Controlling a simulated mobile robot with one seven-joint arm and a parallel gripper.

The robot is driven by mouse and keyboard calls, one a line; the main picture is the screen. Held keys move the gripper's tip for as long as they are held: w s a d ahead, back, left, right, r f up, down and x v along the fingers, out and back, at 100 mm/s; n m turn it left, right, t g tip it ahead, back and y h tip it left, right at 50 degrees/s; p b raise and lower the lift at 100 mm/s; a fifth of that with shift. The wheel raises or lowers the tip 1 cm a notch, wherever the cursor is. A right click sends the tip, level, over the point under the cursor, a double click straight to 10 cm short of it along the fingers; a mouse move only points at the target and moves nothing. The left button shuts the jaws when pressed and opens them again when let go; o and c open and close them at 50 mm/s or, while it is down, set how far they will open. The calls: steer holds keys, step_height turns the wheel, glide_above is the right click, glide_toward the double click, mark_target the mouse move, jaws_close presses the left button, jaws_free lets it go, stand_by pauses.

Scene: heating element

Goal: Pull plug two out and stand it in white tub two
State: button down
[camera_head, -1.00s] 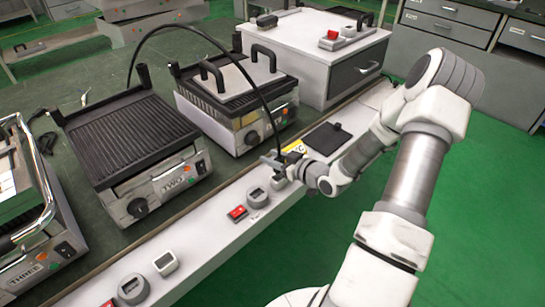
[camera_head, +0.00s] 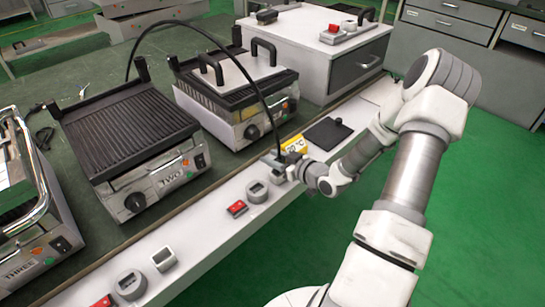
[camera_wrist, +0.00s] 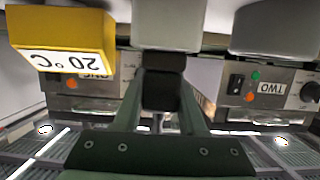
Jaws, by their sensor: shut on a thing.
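In the wrist view the plug lines up with white tub two (camera_wrist: 167,25), beside the grey round socket (camera_wrist: 272,32). In the head view my gripper is at the tub (camera_head: 276,177), which it partly hides. The plug's end is close to the tub's mouth; I cannot tell whether it is inside.
A yellow 20 °C sign (camera_head: 294,145) stands close beside my gripper. The grey socket (camera_head: 257,192) and a red switch (camera_head: 237,208) are on the other side. Grill ONE (camera_head: 240,105) stands behind. A black pad (camera_head: 327,133) lies farther along the white shelf.

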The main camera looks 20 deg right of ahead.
steer(key=shift+f+b, duration=0.7)
steer(key=shift+f, duration=0.3)
steer(key=shift+c, duration=1.9)
jaws_free()
steer(key=shift+r, duration=0.1)
steer(key=p+v, duration=0.4)
steer(key=v, duration=1.3)
steer(key=shift+s+p, duration=0.2)
steer(key=shift+p, duration=0.2)
steer(key=shift+w+d+r, duration=0.1)
